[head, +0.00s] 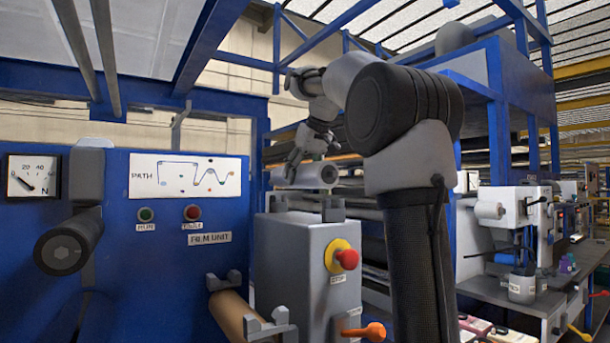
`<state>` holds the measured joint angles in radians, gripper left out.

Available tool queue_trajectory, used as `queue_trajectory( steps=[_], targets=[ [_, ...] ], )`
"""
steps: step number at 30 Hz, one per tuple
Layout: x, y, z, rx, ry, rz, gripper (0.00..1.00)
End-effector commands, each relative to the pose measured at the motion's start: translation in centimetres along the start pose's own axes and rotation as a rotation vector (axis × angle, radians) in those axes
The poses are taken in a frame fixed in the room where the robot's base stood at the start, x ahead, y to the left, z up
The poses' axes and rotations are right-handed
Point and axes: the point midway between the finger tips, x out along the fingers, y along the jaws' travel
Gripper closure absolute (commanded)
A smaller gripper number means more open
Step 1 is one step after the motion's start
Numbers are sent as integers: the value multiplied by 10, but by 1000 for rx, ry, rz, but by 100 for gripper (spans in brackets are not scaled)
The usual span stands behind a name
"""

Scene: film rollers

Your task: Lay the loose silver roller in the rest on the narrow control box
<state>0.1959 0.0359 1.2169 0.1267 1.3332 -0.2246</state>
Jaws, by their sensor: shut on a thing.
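The silver roller (307,176) is in my gripper (303,158), which is shut on it from above. The roller lies roughly level, its round end facing right and toward me. The narrow grey control box (290,249) stands below it. Two dark grey brackets of the rest, a left one (277,202) and a right one (333,209), stand on the box's top. The roller shows just above these brackets; I cannot tell whether it touches them. The fingertips are partly hidden by the gripper and the roller.
The box front carries a red stop button (347,259) and an orange lever (364,331). A brown roller (236,316) lies in brackets at lower left. A blue panel (122,270) with a dark roller (68,246) stands left. A cluttered bench (515,284) is at right.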

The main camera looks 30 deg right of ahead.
Motion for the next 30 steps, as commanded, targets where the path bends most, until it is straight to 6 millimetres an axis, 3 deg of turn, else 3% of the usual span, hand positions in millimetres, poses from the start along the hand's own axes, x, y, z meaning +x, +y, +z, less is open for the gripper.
queue_trajectory(
  steps=[15,30],
  targets=[
    [34,0,22,0,2,0,84],
    [41,0,26,0,4,1,84]
  ],
)
